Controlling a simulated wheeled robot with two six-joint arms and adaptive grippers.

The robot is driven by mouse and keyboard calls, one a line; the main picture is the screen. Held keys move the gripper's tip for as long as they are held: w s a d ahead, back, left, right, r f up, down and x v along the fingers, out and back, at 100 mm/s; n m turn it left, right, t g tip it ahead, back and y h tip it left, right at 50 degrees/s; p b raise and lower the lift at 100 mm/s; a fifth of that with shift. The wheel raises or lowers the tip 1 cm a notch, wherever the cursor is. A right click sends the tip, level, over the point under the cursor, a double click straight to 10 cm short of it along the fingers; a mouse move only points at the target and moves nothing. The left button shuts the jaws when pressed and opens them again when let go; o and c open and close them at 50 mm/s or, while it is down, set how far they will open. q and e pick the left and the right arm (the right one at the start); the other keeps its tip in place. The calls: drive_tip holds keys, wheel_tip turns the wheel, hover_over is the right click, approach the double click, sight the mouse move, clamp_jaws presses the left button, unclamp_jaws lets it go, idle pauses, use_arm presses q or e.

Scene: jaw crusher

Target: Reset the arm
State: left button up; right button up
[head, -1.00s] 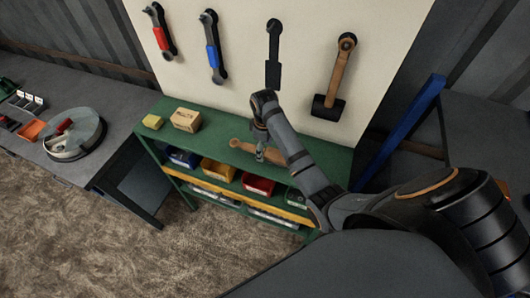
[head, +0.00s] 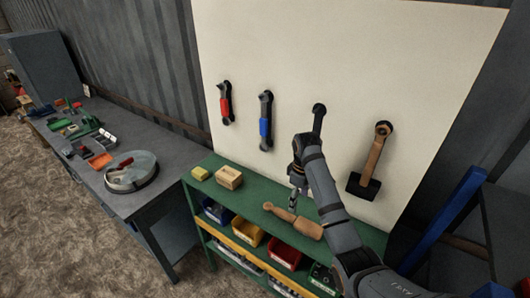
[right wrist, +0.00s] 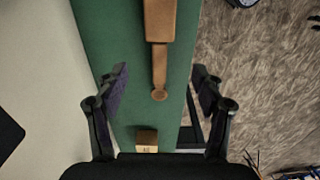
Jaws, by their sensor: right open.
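My right arm comes in from the lower right in the head view. Its right gripper (head: 293,207) points down over the green bench top (head: 241,196), close to a wooden mallet (head: 309,229). In the right wrist view the right gripper (right wrist: 158,78) is open, with nothing held between its fingers. The wooden mallet (right wrist: 160,22) lies below, its handle end pointing into the gap between the fingers. The gripper appears to be above the mallet, not touching it. My left gripper is not in view.
A wooden block (head: 229,178) and a yellow block (head: 199,174) sit on the bench's left end. Coloured bins (head: 284,254) fill the shelf below. A grey table (head: 120,150) stands left.

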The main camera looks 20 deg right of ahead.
drive_tip(key=s+a+f+m+t, duration=0.2)
drive_tip(key=s+f+m, duration=0.1)
drive_tip(key=s+f, duration=0.75)
drive_tip(key=s+a+r+m+t, duration=0.1)
drive_tip(key=s+r+m, duration=0.1)
drive_tip(key=s, duration=0.5)
drive_tip(key=s+a+r+m, duration=0.1)
drive_tip(key=s+r+m, duration=0.1)
drive_tip(key=s, duration=0.6)
wheel_tip(320, 180, down, 34)
drive_tip(key=s+d+h+b, duration=0.1)
drive_tip(key=s+d+b, duration=0.15)
drive_tip(key=b, duration=0.45)
use_arm(q)
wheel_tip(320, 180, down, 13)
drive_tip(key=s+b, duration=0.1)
drive_tip(key=b, duration=0.5)
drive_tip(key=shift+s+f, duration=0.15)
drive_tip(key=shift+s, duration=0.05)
use_arm(e)
drive_tip(key=s+d+f+g, duration=0.1)
drive_tip(key=s+f, duration=1.7)
drive_tip(key=f, duration=0.4)
drive_tip(key=shift+s+d+g, duration=0.25)
drive_tip(key=shift+g, duration=0.15)
